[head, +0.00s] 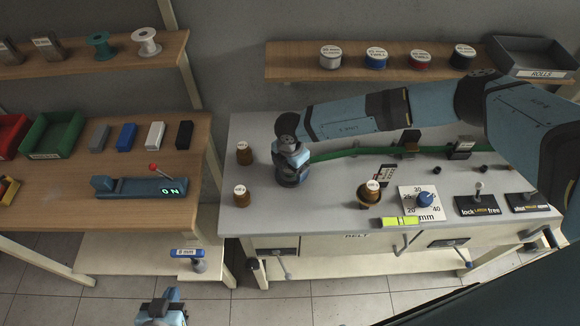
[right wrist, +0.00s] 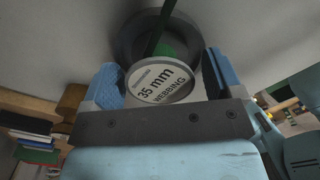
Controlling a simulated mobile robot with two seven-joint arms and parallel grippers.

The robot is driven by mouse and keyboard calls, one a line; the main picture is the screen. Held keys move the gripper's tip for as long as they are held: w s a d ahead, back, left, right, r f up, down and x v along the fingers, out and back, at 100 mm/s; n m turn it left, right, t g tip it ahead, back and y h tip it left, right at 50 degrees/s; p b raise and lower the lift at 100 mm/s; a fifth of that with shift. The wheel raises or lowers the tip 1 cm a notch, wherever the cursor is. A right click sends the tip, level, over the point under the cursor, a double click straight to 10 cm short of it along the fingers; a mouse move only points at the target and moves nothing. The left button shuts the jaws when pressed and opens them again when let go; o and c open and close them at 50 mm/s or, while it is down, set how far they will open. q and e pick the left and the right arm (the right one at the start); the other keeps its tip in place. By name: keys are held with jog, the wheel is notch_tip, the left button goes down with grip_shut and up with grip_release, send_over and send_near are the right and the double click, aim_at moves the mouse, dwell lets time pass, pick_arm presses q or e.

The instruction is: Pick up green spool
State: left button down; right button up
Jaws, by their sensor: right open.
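My right gripper (head: 291,180) points down over the left part of the grey table. In the right wrist view its jaws are open, one finger on each side of a round white label (right wrist: 158,82) reading "35 mm WEBBING". Behind the label is a dark round rim with green (right wrist: 172,46) inside, a spool that the gripper mostly hides in the head view. I cannot tell whether the fingers touch it. A green strap (head: 335,154) runs from there to the right. Another green spool (head: 98,46) stands on the upper left shelf. My left gripper (head: 163,305) is low at the bottom edge, its jaws unclear.
Two brown-sided pots, one upper (head: 244,153) and one lower (head: 241,197), stand left of the right gripper. A dial (head: 425,198) and levers are at the table's right front. A white spool (head: 146,43) stands beside the shelf's green spool. Several labelled spools line the right shelf (head: 295,70).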

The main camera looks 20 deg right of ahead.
jog(key=shift+f, duration=0.1)
jog(key=shift+c, duration=0.2)
jog(key=c, duration=0.9)
